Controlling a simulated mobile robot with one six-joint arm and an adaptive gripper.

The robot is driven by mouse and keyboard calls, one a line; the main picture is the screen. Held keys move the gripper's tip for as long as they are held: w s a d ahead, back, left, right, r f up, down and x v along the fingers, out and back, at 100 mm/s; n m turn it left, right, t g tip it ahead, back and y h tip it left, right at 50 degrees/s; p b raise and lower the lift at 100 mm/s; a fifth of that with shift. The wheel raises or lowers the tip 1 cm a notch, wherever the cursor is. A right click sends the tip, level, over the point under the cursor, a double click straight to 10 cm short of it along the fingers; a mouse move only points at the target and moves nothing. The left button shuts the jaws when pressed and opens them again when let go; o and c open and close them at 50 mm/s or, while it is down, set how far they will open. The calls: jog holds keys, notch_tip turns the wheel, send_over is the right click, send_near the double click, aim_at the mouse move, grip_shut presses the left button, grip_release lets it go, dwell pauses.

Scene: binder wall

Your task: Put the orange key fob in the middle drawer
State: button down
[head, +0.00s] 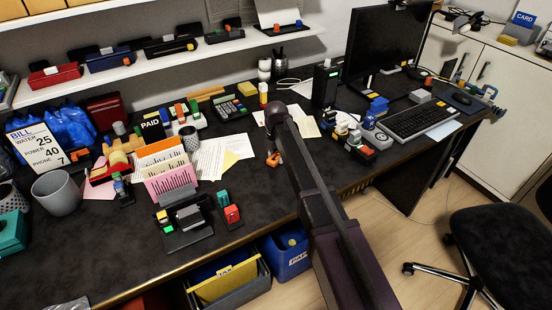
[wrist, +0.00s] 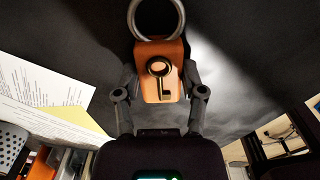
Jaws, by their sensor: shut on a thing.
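The orange key fob (wrist: 150,52) has a dark key emblem on its face and a metal ring at its top in the wrist view. My gripper (wrist: 160,78) is shut on it, one finger on each side. In the head view the fob (head: 273,159) is a small orange patch beside my arm, over the middle of the dark desk. My arm hides part of the gripper there. Whether the fob touches the desk, I cannot tell. No middle drawer can be made out in either view.
Papers (head: 210,158) and a pink card box (head: 170,180) lie left of my arm. A black box (head: 325,85), stapler-like items and a keyboard (head: 418,117) stand to the right. Bins (head: 230,283) sit below the desk's front edge. A chair (head: 490,245) stands at right.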

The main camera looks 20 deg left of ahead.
aim_at(276, 156)
jog(key=shift+r, duration=0.15)
notch_tip(276, 156, up, 3)
jog(key=p, duration=0.3)
jog(key=shift+r+p, duration=0.2)
jog(key=shift+p, duration=0.15)
jog(key=s+d, duration=0.3)
jog(key=s, duration=0.1)
jog(key=s+d+r+p, duration=0.1)
jog(key=s+d, duration=0.1)
jog(key=s, duration=0.3)
jog(key=s+d, duration=0.3)
jog(key=s, duration=0.1)
jog(key=shift+s+d+r, duration=0.15)
jog(key=shift+s+d, duration=0.1)
jog(key=shift+d, duration=0.05)
dwell(0.4)
